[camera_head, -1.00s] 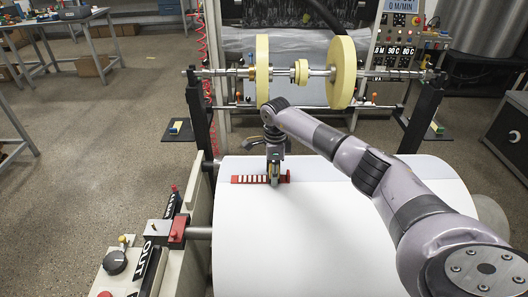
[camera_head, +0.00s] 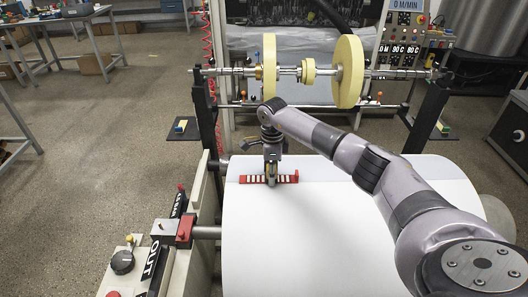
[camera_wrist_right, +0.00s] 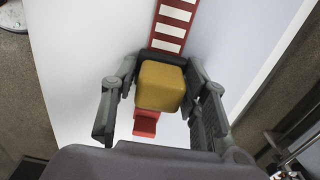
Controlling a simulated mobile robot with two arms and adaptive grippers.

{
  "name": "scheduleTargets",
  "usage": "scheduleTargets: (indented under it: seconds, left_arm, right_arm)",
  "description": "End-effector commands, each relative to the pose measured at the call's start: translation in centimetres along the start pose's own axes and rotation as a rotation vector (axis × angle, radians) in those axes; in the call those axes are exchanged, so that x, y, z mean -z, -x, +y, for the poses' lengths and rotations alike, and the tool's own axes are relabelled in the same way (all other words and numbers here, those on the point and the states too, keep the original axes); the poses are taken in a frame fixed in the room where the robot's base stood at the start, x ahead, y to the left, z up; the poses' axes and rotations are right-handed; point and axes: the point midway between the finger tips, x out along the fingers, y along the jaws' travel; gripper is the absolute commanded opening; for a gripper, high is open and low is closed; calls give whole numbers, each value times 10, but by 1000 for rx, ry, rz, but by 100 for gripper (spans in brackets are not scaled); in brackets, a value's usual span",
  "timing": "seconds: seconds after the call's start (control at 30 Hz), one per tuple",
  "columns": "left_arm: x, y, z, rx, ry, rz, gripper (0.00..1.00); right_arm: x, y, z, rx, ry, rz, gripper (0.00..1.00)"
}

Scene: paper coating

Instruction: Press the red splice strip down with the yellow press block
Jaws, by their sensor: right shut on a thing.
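The red splice strip (camera_head: 289,179) with white bars lies across the white paper roll (camera_head: 300,240), near a line where the paper's shade changes. It also shows in the right wrist view (camera_wrist_right: 173,27), running away from the gripper, with a red end piece (camera_wrist_right: 146,122) nearer the wrist. My right gripper (camera_head: 271,181) points down over the middle of the strip. It is shut on the yellow press block (camera_wrist_right: 161,86), which covers part of the strip. I cannot tell whether the block touches the strip. My left gripper is not in view.
A shaft (camera_head: 320,72) with yellow tape rolls (camera_head: 349,71) spans behind the paper roll between dark posts. A control box with a black knob (camera_head: 122,261) stands at front left. The paper in front of the strip is clear.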

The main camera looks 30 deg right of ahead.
Motion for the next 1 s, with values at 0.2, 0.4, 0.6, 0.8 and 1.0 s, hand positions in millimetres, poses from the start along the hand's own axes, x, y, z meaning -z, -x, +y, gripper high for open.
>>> scheduleTargets:
  seconds: [0.2, 0.4, 0.6, 0.8, 1.0]
  left_arm:
    - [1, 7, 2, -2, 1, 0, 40]
    - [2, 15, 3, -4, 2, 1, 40]
    - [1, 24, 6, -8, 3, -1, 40]
    - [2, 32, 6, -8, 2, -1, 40]
    - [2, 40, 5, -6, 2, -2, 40]
  right_arm:
    - [0, 3, 2, -2, -3, 0, 15]
    - [2, 27, 2, 0, -5, 1, 15]
    - [3, 40, 2, 1, -7, 0, 15]
    - [5, 52, 2, 1, -9, 0, 15]
    - [6, 64, 2, 1, -12, 0, 15]
